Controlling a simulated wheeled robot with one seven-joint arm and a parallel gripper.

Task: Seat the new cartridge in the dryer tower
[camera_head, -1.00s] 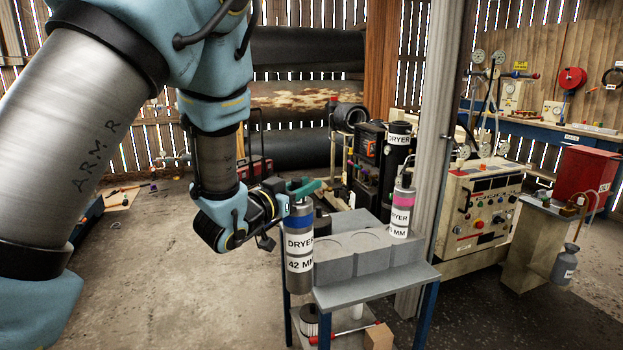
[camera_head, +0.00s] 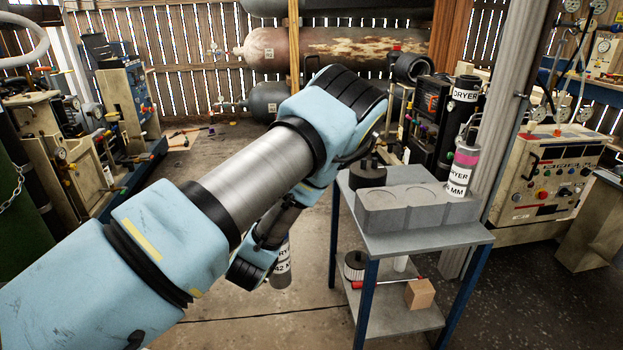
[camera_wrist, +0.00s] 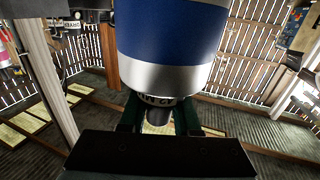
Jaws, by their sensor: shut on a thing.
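My gripper (camera_wrist: 160,117) is shut on a silver cartridge with a blue band (camera_wrist: 172,40); its green fingers close around the narrow neck. In the head view the cartridge (camera_head: 283,265) hangs left of the cart, mostly hidden behind my arm, with part of its "42 MM" label showing. The fingers are hidden there. A dark cylinder labelled DRYER (camera_head: 466,96), which looks like the dryer tower, stands behind the cart; its opening cannot be made out. A pink-banded dryer cartridge (camera_head: 463,160) stands at the cart's right end.
The blue-legged cart (camera_head: 440,236) carries a grey block with round recesses (camera_head: 400,208) and a black knobbed cap (camera_head: 367,174). Its lower shelf holds a box (camera_head: 419,293) and a red-handled tool. A post (camera_head: 505,110) stands right of the tower. Floor left of the cart is clear.

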